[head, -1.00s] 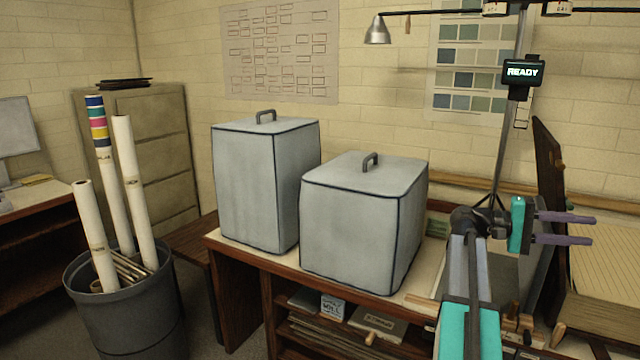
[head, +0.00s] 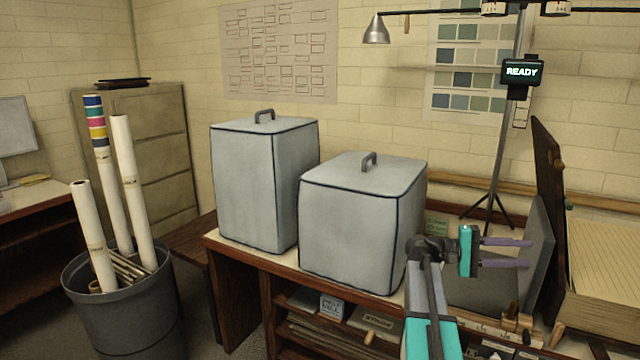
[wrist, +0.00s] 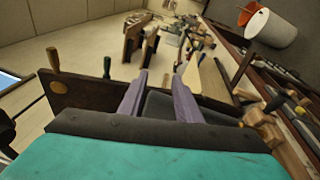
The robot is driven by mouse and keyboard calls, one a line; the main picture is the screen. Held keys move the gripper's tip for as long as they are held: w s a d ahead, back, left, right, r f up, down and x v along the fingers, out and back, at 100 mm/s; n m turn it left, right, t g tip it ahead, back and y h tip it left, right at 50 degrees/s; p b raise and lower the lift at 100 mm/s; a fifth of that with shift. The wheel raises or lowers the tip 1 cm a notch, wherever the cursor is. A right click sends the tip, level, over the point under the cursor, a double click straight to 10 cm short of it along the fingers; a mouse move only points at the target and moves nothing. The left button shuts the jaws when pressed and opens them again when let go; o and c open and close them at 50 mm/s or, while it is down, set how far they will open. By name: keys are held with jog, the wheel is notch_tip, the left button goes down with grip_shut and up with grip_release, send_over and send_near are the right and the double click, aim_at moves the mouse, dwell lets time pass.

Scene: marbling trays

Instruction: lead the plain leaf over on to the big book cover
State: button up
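My gripper (head: 529,253) is raised over the right part of the bench, its two purple fingers pointing right. The fingers stand apart with nothing between them; they also show apart in the wrist view (wrist: 161,76). I cannot make out a plain leaf or a big book cover for certain in either view. Two large grey box-shaped covers with top handles, a tall one (head: 243,185) and a wider one (head: 350,232), stand on the bench left of my gripper. Whatever is under or behind them is hidden.
A grey panel (head: 540,245) and an upright dark board (head: 549,200) stand close right of my gripper. A thick lined block (head: 608,250) lies beyond. A stand with a READY display (head: 522,72) rises behind. A bin of rolls (head: 125,305) is at left.

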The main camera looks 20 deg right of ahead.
jog(key=w+a+f+n+t+y, duration=0.1)
jog(key=w+a+f+n+t, duration=0.15)
jog(key=a+f, duration=0.75)
jog(key=w+a+f+n+t+y, duration=0.1)
jog(key=w+a+f+n+t, duration=0.2)
jog(key=f, duration=1.2)
jog(key=w+a+f+n+t, duration=0.1)
jog(key=a+f+n, duration=0.2)
jog(key=a+f, duration=0.8)
jog(key=s+a+f+y, duration=0.1)
jog(key=s+a+f, duration=0.25)
jog(key=f, duration=0.25)
jog(key=s+a+f+n+y, duration=0.1)
jog(key=s+a+f+y, duration=0.2)
jog(key=f, duration=0.4)
jog(key=s+a+f, duration=0.3)
jog(key=a+f, duration=0.2)
jog(key=f, duration=0.1)
jog(key=s+a+f+m+y, duration=0.2)
jog(key=s+a+f+y, duration=0.2)
jog(key=a, duration=0.6)
jog(key=s+a+f+m+y, duration=0.2)
jog(key=s+a+f+y, duration=0.3)
jog(key=s+a, duration=0.3)
jog(key=a+f, duration=0.1)
jog(key=a, duration=0.2)
jog(key=shift+s+f, duration=0.25)
jog(key=shift+f, duration=0.05)
